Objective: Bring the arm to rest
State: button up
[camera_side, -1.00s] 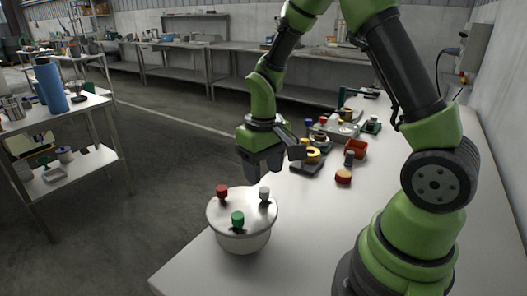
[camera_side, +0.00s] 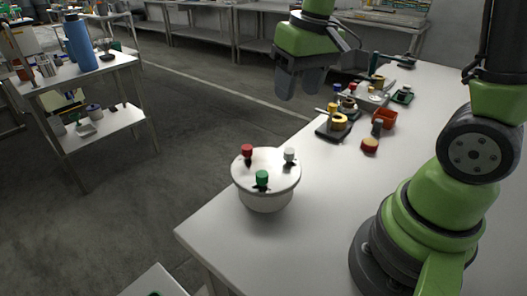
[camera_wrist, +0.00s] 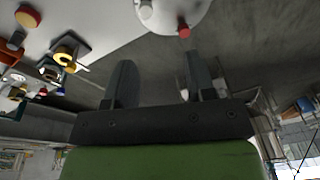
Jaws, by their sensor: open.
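My gripper (camera_side: 297,84) is open and empty, raised above the far left edge of the white table (camera_side: 330,205). In the wrist view its two dark fingers (camera_wrist: 158,80) stand apart with nothing between them. The round white tank (camera_side: 265,198) stands on the near left part of the table, below and apart from the gripper. Its lid carries a red knob (camera_side: 247,151), a green knob (camera_side: 262,179) and a white knob (camera_side: 289,155). Part of the tank also shows at the top of the wrist view (camera_wrist: 165,12).
An orange bin (camera_side: 385,120), a red-topped round piece (camera_side: 370,146) and a black stand with a yellow ring (camera_side: 338,123) are on the table behind the tank. A metal shelf cart (camera_side: 118,113) with a blue bottle (camera_side: 80,42) stands at left. The table's front is clear.

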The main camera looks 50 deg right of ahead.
jog(key=s+a+r+t+y, duration=0.1)
jog(key=s+a+r+t, duration=0.1)
jog(key=s, duration=0.3)
jog(key=s+a+r+t, duration=0.3)
jog(key=s+r, duration=0.2)
jog(key=s, duration=0.1)
jog(key=shift+r+m+y, duration=0.15)
jog(key=shift+m+y, duration=0.15)
jog(key=shift+y, duration=0.1)
dwell(4.8)
